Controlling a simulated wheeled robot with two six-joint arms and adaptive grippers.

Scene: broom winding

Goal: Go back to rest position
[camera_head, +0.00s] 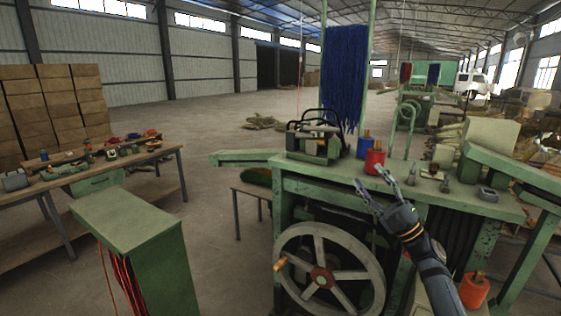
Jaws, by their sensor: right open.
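My right gripper (373,181) is in front of the green winding machine's top (440,198), at the right of centre. Its two fingers are spread apart with nothing between them. The fingertips appear close to a red spool (374,162) on the machine top; I cannot tell whether they touch it. My right arm comes up from the lower right. My left gripper is not in view.
A spoked handwheel (328,272) is on the machine's front. Blue bristles (345,75) hang above the machine. A green cabinet (130,225) stands at lower left, by a cluttered workbench (90,165). Stacked boxes (52,105) stand behind. Open floor (215,150) lies in the middle.

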